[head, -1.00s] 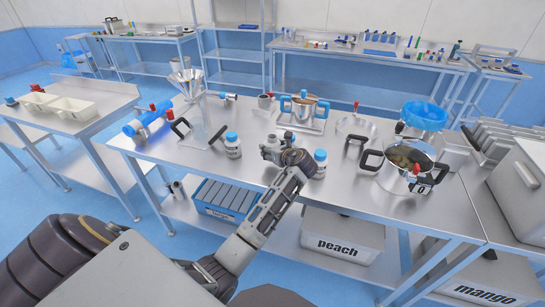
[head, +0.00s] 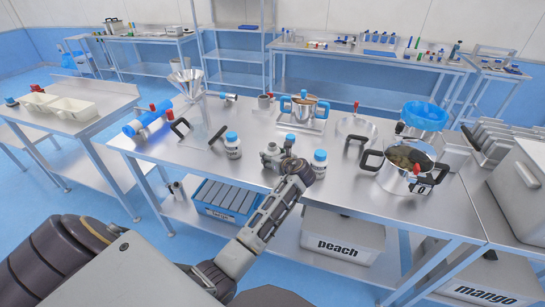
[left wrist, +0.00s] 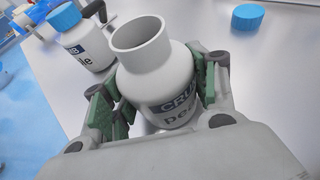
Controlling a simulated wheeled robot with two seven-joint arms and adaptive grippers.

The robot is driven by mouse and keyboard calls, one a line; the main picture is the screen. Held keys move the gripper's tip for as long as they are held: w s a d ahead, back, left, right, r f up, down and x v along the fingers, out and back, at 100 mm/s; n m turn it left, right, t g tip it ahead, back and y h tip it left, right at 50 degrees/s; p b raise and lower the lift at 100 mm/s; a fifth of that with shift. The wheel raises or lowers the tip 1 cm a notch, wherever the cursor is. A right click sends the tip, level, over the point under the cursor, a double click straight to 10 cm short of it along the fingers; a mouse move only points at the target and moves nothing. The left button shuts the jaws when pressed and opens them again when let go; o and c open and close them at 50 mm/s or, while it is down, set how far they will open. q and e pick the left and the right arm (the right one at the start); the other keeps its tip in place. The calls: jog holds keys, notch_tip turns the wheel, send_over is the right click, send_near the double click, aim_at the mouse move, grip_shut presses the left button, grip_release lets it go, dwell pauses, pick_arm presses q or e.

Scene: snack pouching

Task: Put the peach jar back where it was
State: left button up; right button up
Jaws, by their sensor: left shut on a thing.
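My left gripper (head: 272,156) is over the middle of the steel table and shut on an uncapped white jar. In the left wrist view the jar (left wrist: 155,75) is upright or slightly tilted between the green finger pads (left wrist: 155,95), its mouth open, its label partly hidden but showing "pe". Whether its base touches the table is hidden. A blue cap (left wrist: 247,16) lies on the table beyond it; a blue cap (head: 290,138) also shows behind the gripper in the head view. Capped white jars stand to the left (head: 232,146) and right (head: 319,164) of the gripper. My right gripper is out of view.
A pot (head: 408,165) stands on the table at the right, with a blue bowl (head: 424,115) behind it. A funnel stand (head: 188,85) and a blue cylinder (head: 146,121) are at the left. Bins marked peach (head: 340,248) and mango (head: 482,288) sit below.

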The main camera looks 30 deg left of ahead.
pick_arm(q)
jog(key=o, duration=1.2)
jog(key=shift+s+d+r, duration=0.3)
jog(key=shift+d, duration=0.25)
jog(key=v, duration=1)
jog(key=shift+s+d+r, duration=0.15)
jog(key=shift+s+d, duration=0.05)
jog(key=shift+d, duration=0.1)
